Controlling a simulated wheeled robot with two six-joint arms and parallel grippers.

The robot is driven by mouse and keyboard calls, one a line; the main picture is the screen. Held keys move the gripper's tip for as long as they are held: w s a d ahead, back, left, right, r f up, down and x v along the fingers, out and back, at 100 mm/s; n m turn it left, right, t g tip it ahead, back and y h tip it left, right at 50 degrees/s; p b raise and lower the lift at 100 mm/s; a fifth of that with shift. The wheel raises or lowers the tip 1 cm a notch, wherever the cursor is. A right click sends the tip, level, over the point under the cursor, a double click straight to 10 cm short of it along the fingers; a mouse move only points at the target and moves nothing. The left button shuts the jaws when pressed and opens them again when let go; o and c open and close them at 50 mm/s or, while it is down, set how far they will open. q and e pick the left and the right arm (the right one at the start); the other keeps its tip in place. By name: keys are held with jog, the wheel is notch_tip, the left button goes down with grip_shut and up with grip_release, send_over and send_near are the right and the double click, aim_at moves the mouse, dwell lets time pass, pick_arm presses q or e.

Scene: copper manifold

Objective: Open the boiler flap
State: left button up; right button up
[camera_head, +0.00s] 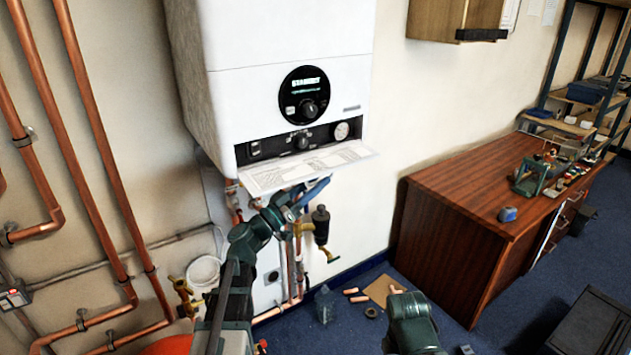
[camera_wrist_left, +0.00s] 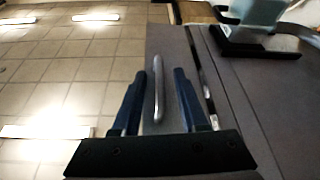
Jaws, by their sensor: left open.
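The white boiler (camera_head: 285,30) hangs on the wall. Its flap (camera_head: 310,168) is folded down and out at the bottom front, with a printed sheet on its upturned face. The dark control panel (camera_head: 300,143) above it is uncovered. My left gripper (camera_head: 312,194) is open, just below the flap. Whether a finger touches the bar is unclear. My right gripper's fingers do not show.
Copper pipes (camera_head: 100,170) run along the wall at left, and valves and pipes hang below the boiler. A wooden desk (camera_head: 480,205) stands at right. Small parts and a piece of cardboard (camera_head: 383,290) lie on the blue floor.

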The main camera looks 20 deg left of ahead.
pick_arm(q)
grip_shut()
dwell(1.4)
